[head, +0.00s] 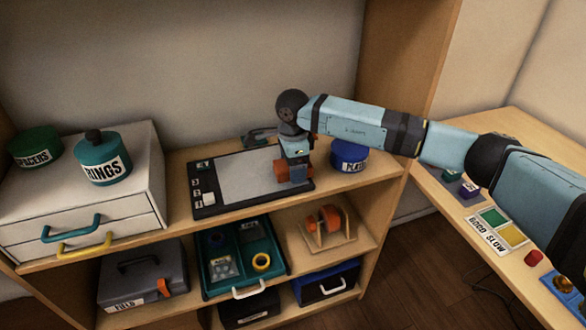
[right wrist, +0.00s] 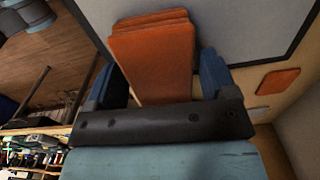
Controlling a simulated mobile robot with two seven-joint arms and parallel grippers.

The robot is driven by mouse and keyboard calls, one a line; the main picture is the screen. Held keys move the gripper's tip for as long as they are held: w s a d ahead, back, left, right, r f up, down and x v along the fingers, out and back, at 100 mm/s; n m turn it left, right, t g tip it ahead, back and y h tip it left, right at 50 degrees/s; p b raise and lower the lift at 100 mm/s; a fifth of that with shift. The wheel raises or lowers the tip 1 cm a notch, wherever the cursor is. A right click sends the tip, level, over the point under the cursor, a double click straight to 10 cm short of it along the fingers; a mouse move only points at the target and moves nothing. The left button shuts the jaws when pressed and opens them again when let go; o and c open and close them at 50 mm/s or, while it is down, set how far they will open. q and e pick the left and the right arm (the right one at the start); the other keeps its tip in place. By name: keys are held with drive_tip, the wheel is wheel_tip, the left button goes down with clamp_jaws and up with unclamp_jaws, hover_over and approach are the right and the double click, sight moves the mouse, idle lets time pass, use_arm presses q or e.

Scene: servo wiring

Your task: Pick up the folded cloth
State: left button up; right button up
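The folded orange cloth (right wrist: 155,60) fills much of the space between my right gripper's two blue fingers (right wrist: 168,75) in the right wrist view. Its stacked layers show at the far end. The fingers stand apart on either side of it, with narrow gaps seeming to remain, so the gripper looks open around it. In the head view my right gripper (head: 297,176) points down at the right end of the grey-faced board on the shelf top, and orange cloth (head: 281,170) shows beside the fingers. My left gripper is out of view.
A blue tin (head: 349,156) stands just right of the gripper. The black-framed board (head: 235,181) lies to its left. A white drawer unit (head: 85,200) carries the RINGS tin (head: 103,162) and a green tin (head: 36,147). A flat orange square (right wrist: 278,81) lies nearby in the wrist view.

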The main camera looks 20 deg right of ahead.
drive_tip(key=c, duration=0.7)
drive_tip(key=shift+o, duration=0.2)
drive_tip(key=shift+r, duration=0.15)
wheel_tip(320, 180, up, 20)
drive_tip(key=p, duration=0.1)
drive_tip(key=shift+p, duration=0.35)
